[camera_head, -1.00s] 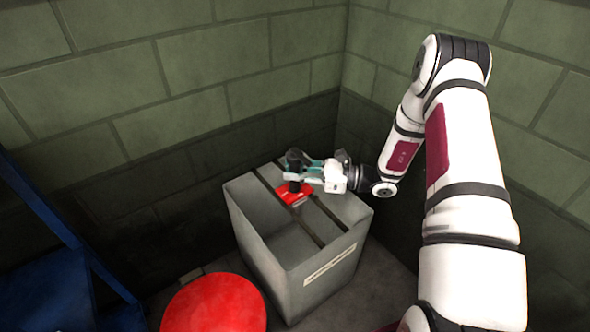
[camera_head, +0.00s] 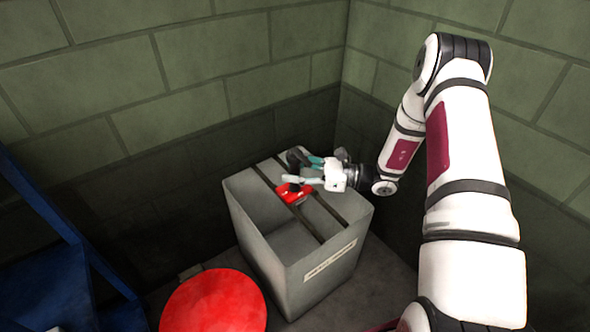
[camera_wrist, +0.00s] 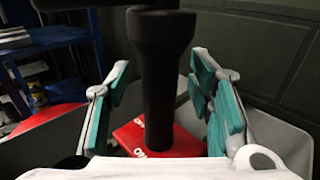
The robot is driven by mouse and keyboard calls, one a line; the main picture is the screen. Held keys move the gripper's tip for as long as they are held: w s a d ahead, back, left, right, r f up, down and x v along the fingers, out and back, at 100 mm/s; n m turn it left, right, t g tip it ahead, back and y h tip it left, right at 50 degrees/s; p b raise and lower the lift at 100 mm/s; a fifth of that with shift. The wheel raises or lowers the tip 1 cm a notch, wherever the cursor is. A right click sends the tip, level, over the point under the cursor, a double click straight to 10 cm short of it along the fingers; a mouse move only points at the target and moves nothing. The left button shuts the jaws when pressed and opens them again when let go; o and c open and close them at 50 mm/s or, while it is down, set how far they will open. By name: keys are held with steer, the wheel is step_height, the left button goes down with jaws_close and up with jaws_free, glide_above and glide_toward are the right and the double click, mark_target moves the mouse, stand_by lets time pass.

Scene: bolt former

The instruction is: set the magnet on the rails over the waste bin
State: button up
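The magnet has a red base (camera_head: 288,197) and a black upright handle (camera_wrist: 159,85). In the head view the base rests on the dark rails (camera_head: 325,207) that cross the top of the grey waste bin (camera_head: 262,262). In the wrist view the handle stands between the two teal-padded fingers of my gripper (camera_wrist: 160,105), with a gap on each side. My gripper is open around the handle, and in the head view it (camera_head: 308,172) partly hides the magnet.
A red round-topped object (camera_head: 215,305) stands in front of the bin at the left. A blue shelf frame (camera_head: 45,255) is at the far left. Green block walls (camera_head: 180,115) meet in a corner close behind the bin.

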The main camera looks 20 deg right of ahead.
steer(key=shift+f, duration=0.1)
steer(key=v, duration=1.2)
steer(key=s+a+r+n+g+h, duration=0.2)
steer(key=s+a+r+n+g, duration=0.4)
steer(key=r, duration=0.4)
steer(key=s+a+r+n+g+h, duration=0.3)
steer(key=s+a+r+n+g, duration=0.2)
steer(key=s+a+r+n, duration=0.4)
steer(key=s+d+r+n+t+h, duration=0.15)
steer(key=s+n+h, duration=0.3)
steer(key=s, duration=0.55)
steer(key=s+d+r+n+t+h, duration=0.1)
steer(key=s+d+r+n+h, duration=0.15)
steer(key=s+h, duration=0.6)
step_height(320, 180, up, 36)
steer(key=s+n+t+y+p, duration=0.1)
steer(key=t+p, duration=0.3)
steer(key=p, duration=2.9)
steer(key=shift+s+d+r+y+p, duration=0.25)
steer(key=shift+s+y+p, duration=0.2)
steer(key=shift+s, duration=0.25)
